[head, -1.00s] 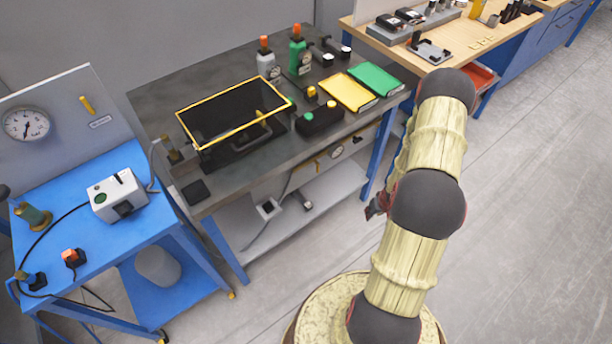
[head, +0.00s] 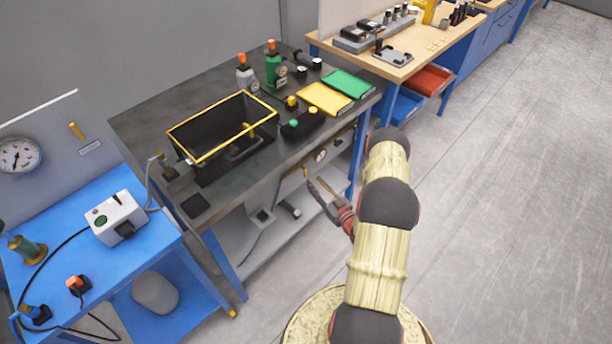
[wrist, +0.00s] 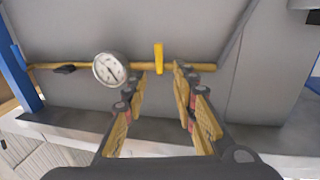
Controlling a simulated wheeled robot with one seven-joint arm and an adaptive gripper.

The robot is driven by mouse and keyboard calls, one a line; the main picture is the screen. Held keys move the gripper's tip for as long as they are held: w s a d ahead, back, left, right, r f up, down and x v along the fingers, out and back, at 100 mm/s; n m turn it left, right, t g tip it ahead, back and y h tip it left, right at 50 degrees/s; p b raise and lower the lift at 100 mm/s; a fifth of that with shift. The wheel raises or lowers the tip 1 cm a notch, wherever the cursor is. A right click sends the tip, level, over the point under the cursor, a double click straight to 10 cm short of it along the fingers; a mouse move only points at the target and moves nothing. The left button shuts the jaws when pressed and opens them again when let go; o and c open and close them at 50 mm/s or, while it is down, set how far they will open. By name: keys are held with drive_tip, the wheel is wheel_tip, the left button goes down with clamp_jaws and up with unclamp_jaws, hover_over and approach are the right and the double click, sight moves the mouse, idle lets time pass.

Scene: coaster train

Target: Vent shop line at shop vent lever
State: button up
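A yellow lever (wrist: 158,57) stands upright on a yellow pipe (wrist: 80,66) below the grey bench top. In the head view the lever (head: 305,172) shows small under the bench's front edge. A round white gauge (wrist: 109,69) sits on the pipe left of the lever. My gripper (wrist: 160,78) is open and empty, its two fingers pointing at the pipe with the lever between and beyond their tips. In the head view my gripper (head: 313,187) is at the front of the bench's underside. I cannot tell whether either finger touches the pipe.
The bench top (head: 150,120) and lower shelf (head: 275,235) lie above and below the pipe. Floor on the right is clear.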

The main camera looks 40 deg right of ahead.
drive_tip(key=w+b, duration=0.1)
drive_tip(key=w, duration=0.6)
drive_tip(key=shift+d, duration=0.45)
drive_tip(key=shift+f, duration=0.1)
drive_tip(key=shift+c, duration=0.7)
clamp_jaws()
